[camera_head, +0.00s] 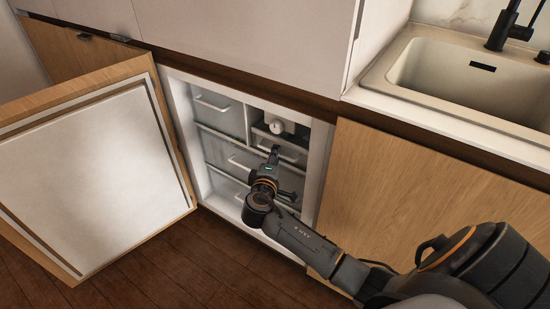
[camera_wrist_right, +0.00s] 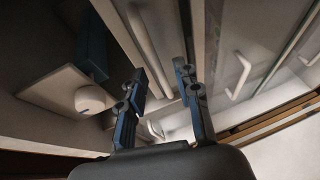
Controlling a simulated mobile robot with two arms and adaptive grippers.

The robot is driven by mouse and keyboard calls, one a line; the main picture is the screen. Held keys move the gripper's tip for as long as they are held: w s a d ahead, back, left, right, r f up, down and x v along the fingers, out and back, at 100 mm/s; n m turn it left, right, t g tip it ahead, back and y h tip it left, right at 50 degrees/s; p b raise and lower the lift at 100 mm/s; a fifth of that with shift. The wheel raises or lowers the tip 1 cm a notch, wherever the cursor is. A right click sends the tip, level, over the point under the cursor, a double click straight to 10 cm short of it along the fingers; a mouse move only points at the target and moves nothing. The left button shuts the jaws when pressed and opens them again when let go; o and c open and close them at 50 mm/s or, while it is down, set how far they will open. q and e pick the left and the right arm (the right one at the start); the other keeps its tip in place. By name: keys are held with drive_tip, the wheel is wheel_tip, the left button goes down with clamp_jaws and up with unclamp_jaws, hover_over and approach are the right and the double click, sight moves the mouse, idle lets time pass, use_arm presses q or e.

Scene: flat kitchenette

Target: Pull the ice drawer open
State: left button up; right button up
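The small fridge stands open, and its frosted drawers show pale bar handles. What looks like the ice drawer is the narrow one at upper right, below a white round dial (camera_head: 276,127); its pale handle (camera_head: 288,156) is partly behind my gripper. My right gripper (camera_head: 281,174) is open in front of the drawers. In the right wrist view its fingers (camera_wrist_right: 160,68) are spread apart, with a pale bar (camera_wrist_right: 142,42) seen between and beyond them. I cannot tell whether they touch it. The dial also shows there (camera_wrist_right: 90,100). My left gripper is not in view.
The fridge door (camera_head: 90,170) is swung wide open at left. Other drawer handles (camera_head: 212,103) lie left of my gripper. A wooden cabinet front (camera_head: 420,180) is at right, below a sink (camera_head: 450,75). The dark wood floor (camera_head: 180,270) is clear.

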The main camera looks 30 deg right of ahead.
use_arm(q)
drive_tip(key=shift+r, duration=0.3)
use_arm(e)
drive_tip(key=shift+w+d+f, duration=0.1)
drive_tip(key=shift+w+d, duration=0.2)
drive_tip(key=shift+c, duration=0.2)
clamp_jaws()
